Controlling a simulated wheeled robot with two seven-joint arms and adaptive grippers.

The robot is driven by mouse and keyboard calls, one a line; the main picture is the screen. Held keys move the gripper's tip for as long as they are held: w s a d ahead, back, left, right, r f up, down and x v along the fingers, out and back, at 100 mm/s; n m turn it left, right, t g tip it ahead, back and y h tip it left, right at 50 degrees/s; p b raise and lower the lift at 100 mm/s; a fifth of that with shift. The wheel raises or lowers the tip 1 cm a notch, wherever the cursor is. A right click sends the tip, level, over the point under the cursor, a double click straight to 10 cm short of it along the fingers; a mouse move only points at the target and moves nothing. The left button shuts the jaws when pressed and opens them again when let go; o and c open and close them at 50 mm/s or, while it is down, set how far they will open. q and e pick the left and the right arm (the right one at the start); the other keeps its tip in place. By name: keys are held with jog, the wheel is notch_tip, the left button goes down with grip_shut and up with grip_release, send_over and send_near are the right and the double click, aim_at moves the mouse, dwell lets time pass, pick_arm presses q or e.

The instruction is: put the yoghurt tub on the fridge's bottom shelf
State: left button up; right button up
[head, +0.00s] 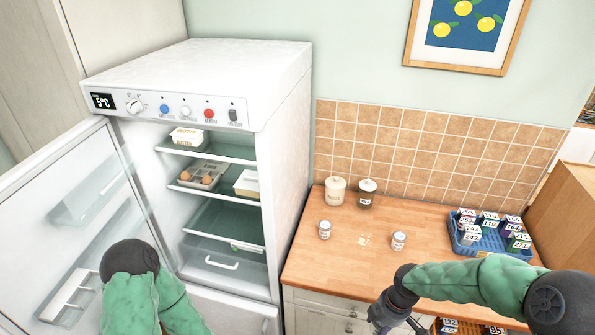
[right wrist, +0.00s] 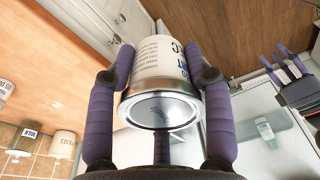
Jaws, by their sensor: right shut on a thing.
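The yoghurt tub (right wrist: 157,85) is white with dark print and a silver round end facing the wrist camera. My right gripper (right wrist: 160,75) is shut on it, with purple fingers on both sides. In the head view this gripper is low, in front of the counter, and the tub cannot be made out. The fridge (head: 290,150) stands open at the left. Its bottom shelf (head: 222,222) is a bare glass shelf above a clear drawer. My left arm is in front of the fridge door, its gripper hidden there; the right wrist view shows the left gripper (right wrist: 285,66) with fingers apart and empty.
The open fridge door (head: 50,190) stands at the left. Upper shelves hold a butter box (head: 187,136), an egg carton (head: 200,175) and a white container (head: 247,184). The counter (head: 345,265) carries jars, small tubs and a blue crate (head: 465,248).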

aim_at(375, 327)
jog(key=shift+s+f+b, duration=0.15)
jog(key=shift+f+b, duration=0.05)
jog(key=shift+b, duration=0.1)
jog(key=shift+w+a+f+m+b, duration=0.25)
jog(key=shift+w+f+m+b, duration=0.5)
jog(key=shift+f+m, duration=0.1)
jog(key=shift+s+a+f+m+b, duration=0.15)
jog(key=shift+f+m+b, duration=0.35)
jog(key=shift+b, duration=0.1)
jog(key=w+a+f+m+b, duration=0.1)
jog(key=f+m+b, duration=0.2)
jog(key=m+b, duration=0.1)
jog(key=w+a+f+m+h+b, duration=0.1)
jog(key=f+m+b, duration=0.3)
jog(key=w+a+f+m+t+b, duration=0.1)
jog(key=a+f+m+b, duration=0.1)
jog(key=f+m+b, duration=0.2)
jog(key=shift+w+f+b, duration=0.2)
jog(key=shift+w+b, duration=0.1)
jog(key=shift+w, duration=0.05)
jog(key=shift+d+r, duration=0.1)
